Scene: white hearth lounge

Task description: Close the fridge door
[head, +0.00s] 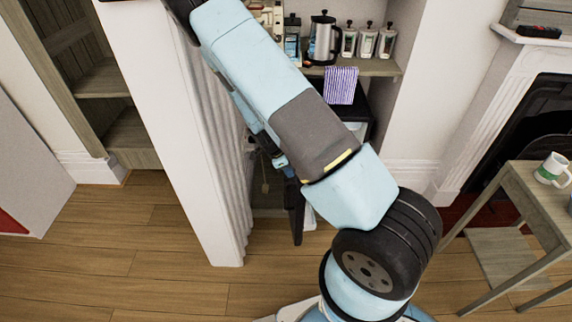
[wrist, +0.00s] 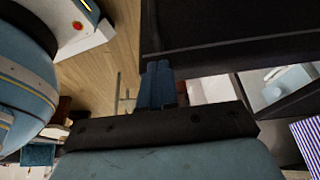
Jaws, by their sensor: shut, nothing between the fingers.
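The fridge is a dark cabinet (head: 357,108) under the shelf in the alcove, largely hidden behind my arm in the head view. Its door seems to be the thin dark upright panel (head: 297,218), seen nearly edge-on and standing open below my arm. In the wrist view a broad dark panel (wrist: 225,32), apparently this door, fills the upper right. My gripper (wrist: 157,72) is shut and empty, its blue fingertips at the panel's lower left edge. I cannot tell whether they touch it. In the head view my gripper is mostly hidden by the arm.
A white ribbed wall end (head: 205,130) stands close left of my arm. A shelf (head: 382,67) holds a kettle (head: 324,40) and several jars; a striped towel (head: 341,85) hangs from it. A small table (head: 515,190) with a mug (head: 552,168) stands right. Wooden floor (head: 130,255) is clear at left.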

